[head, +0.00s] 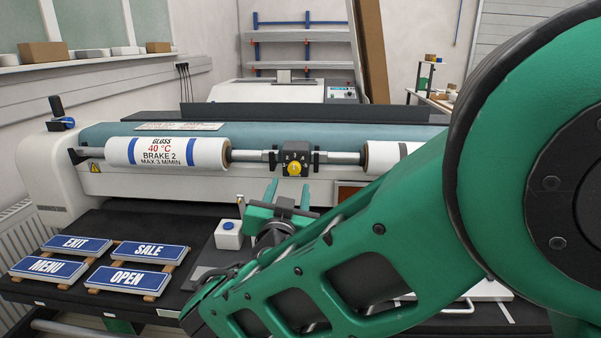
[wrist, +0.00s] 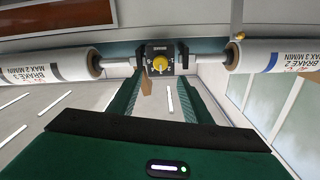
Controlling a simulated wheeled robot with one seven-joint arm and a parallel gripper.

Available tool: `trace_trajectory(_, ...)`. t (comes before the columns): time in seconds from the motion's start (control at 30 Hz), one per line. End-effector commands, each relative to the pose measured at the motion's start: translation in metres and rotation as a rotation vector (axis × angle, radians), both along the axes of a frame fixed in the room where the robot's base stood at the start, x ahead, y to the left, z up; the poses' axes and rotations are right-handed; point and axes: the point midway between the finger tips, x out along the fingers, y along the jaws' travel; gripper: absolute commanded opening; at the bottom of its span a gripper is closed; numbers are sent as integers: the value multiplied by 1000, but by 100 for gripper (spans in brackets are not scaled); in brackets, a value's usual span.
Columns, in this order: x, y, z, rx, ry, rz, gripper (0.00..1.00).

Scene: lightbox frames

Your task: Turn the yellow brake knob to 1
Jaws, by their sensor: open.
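The yellow brake knob (head: 294,169) sits on a black dial block on the roll shaft in the middle of the laminator. Digits ring the dial, with 3 at the top; I cannot tell which one the knob points to. In the wrist view the knob (wrist: 160,64) appears upper middle, in a flipped picture. My gripper (head: 288,191) is open and empty, just below and in front of the dial block in the head view. In the wrist view its green fingers (wrist: 159,84) point toward the block, one on each side, apart from the knob.
A white roll (head: 165,152) labelled "BRAKE 2" is left of the block; another roll (head: 388,156) is to the right, partly behind my arm. Blue signs (head: 127,280) lie on the black front table. A white box with a blue top (head: 228,236) stands left of my gripper.

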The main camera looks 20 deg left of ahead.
Motion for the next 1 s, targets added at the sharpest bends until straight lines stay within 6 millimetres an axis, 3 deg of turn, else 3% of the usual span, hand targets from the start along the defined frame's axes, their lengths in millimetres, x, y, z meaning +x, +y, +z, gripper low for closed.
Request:
trace_trajectory(0.17,16,5,0,3,-3,0,45)
trace_trajectory(0.6,87,21,0,1,-2,0,45)
trace_trajectory(0.8,101,24,0,1,-2,1,45)
trace_trajectory(1.0,103,25,0,0,-1,2,45)
